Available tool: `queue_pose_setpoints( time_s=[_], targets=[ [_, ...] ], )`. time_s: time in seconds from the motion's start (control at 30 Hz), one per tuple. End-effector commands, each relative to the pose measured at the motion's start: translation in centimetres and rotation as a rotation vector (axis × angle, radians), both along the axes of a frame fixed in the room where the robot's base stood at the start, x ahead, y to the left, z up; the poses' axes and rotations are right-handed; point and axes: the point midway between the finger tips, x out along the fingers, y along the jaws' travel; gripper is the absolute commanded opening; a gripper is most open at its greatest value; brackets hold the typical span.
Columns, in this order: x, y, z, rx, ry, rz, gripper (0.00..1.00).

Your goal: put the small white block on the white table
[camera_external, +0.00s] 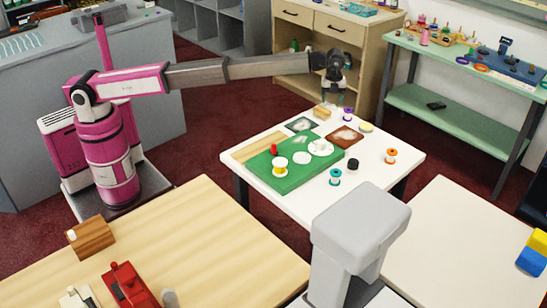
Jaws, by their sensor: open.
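The white table (376,178) stands in the middle of the view. My gripper (338,97) is open and points down above its far edge, with nothing visible between the fingers. Below it are a small tan block (321,113) and a purple spool (347,114). I cannot surely pick out a small white block on the table. A small whitish piece (71,235) sits at the end of a brown wooden block (93,237) on the wooden table at front left; it is too small to identify.
A green mat (291,180) on the white table holds white round pieces, a red piece and a yellow-white spool. A grey post (356,235) stands in front. The table's right side has free room.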

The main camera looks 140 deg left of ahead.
Motion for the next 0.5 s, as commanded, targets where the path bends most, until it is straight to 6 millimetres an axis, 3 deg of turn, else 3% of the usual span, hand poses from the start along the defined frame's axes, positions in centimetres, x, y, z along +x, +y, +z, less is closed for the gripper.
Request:
queue_pose_setpoints(
  time_s=[0.3,0.5],
  targets=[
    [0.1,0.1,6.5,0.001,-0.001,0.0,0.62],
    [0.0,0.0,9.1,0.001,-0.001,0.0,0.62]
  ],
)
